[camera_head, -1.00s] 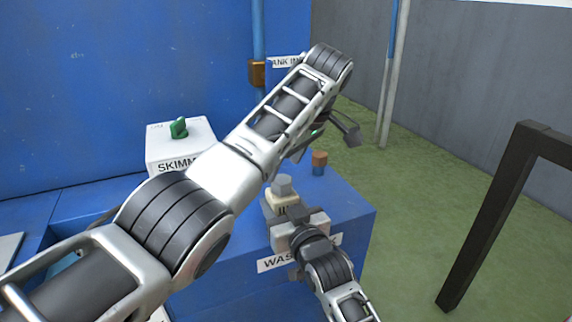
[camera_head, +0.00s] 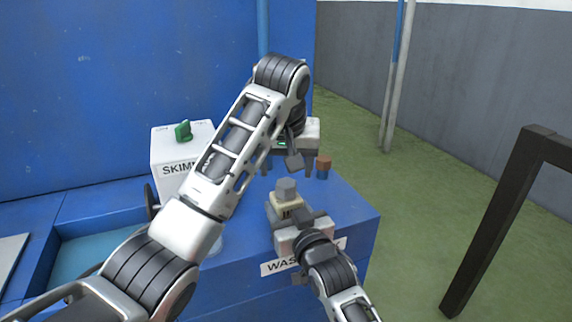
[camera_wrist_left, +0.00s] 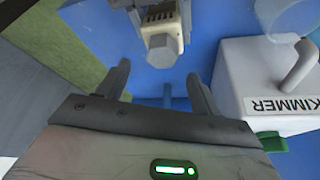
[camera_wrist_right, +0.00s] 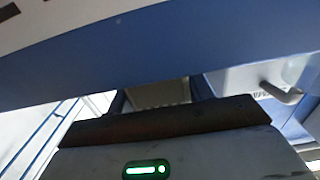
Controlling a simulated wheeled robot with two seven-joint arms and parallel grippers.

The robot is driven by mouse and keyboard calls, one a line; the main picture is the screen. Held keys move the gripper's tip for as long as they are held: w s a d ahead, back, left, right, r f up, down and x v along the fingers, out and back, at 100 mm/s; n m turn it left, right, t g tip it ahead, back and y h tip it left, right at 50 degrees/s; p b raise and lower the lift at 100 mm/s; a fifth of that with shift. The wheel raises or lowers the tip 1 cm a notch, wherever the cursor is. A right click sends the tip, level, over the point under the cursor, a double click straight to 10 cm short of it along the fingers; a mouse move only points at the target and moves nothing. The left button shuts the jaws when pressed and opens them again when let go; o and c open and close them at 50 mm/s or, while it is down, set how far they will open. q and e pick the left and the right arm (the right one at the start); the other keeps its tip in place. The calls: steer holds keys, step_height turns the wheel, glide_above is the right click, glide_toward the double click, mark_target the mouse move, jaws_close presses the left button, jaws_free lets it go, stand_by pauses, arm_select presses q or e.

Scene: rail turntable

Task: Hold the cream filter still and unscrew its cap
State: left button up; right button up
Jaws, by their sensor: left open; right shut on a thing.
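The cream filter (camera_head: 287,211) stands on the blue bench, with its grey cap (camera_head: 286,189) on top. In the left wrist view the filter's cream body (camera_wrist_left: 176,17) and its hexagonal grey cap (camera_wrist_left: 161,50) show beyond the fingers. My right gripper (camera_head: 297,219) is shut on the filter's body from the near side. In the right wrist view a ribbed pale part of the filter (camera_wrist_right: 158,95) shows between the fingers, partly hidden. My left gripper (camera_head: 286,163) is open and empty, above and behind the cap, apart from it.
A white SKIMMER box (camera_head: 180,155) with a green handle (camera_head: 183,131) stands left of my left forearm. A small brown-topped blue fitting (camera_head: 323,166) stands right of my left gripper. A dark frame (camera_head: 490,225) stands at the right. A water-filled basin (camera_head: 95,252) lies at the left.

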mark_target(283, 183)
arm_select(q)
steer(key=m, duration=0.2)
steer(key=m+h, duration=0.1)
steer(key=m, duration=0.1)
steer(key=m+h, duration=0.1)
steer(key=shift+w+a+m+g, duration=0.1)
steer(key=shift+a+m+g, duration=0.2)
steer(key=shift+m, duration=0.1)
arm_select(e)
steer(key=shift+f, duration=0.1)
arm_select(q)
steer(key=m+g+h, duration=0.1)
steer(key=m, duration=0.2)
steer(key=shift+w+a+m, duration=0.1)
steer(key=shift+w+m, duration=0.05)
steer(key=shift+m, duration=0.25)
steer(key=m+g, duration=0.1)
steer(key=m, duration=0.2)
steer(key=shift+h, duration=0.4)
steer(key=shift+f, duration=0.15)
steer(key=shift+f, duration=1.85)
steer(key=c, duration=1.2)
steer(key=shift+n, duration=0.5)
steer(key=shift+c, duration=0.3)
